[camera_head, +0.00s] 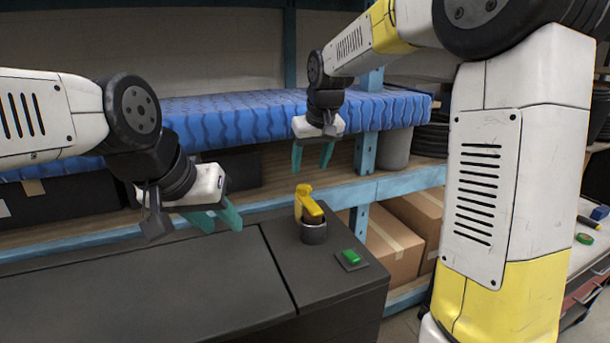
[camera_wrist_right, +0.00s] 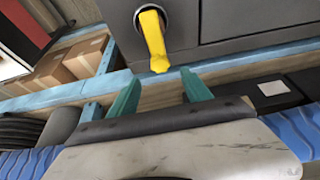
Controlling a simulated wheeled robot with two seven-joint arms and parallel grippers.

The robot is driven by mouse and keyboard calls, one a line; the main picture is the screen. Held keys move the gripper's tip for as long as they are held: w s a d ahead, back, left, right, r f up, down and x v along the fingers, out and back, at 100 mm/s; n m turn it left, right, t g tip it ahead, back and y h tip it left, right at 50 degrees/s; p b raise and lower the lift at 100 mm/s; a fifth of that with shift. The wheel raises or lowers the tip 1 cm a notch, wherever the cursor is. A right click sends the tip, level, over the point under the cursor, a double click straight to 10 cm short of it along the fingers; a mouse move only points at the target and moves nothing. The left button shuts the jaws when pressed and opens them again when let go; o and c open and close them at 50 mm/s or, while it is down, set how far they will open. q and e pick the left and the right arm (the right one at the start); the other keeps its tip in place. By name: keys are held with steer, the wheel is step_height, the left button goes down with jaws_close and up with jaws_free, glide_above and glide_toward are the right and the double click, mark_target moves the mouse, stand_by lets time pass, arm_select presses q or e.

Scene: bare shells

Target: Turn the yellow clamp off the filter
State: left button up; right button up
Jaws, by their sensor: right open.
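The yellow clamp (camera_head: 308,204) sits on top of the dark round filter (camera_head: 313,233) on the dark cabinet. In the right wrist view the clamp (camera_wrist_right: 153,40) shows as a yellow lever across the filter (camera_wrist_right: 163,14). My right gripper (camera_head: 312,160) is open and empty, pointing down above and behind the clamp, apart from it. In the right wrist view its fingers (camera_wrist_right: 160,95) are spread, with the clamp beyond them. My left gripper (camera_head: 218,219) is to the left of the clamp, over the cabinet. Its teal fingers show a gap, with nothing seen between them.
The dark cabinet (camera_head: 170,291) has a flat, mostly clear top with a green button (camera_head: 351,257) right of the filter. Behind stands a blue-framed shelf (camera_head: 376,189) with a blue mattress-like slab (camera_head: 240,117). Cardboard boxes (camera_head: 395,247) sit on its lower level.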

mark_target(304, 187)
steer(key=x, duration=0.7)
steer(key=shift+w+f, duration=0.2)
steer(key=shift+f, duration=0.05)
steer(key=shift+c, duration=0.5)
jaws_close()
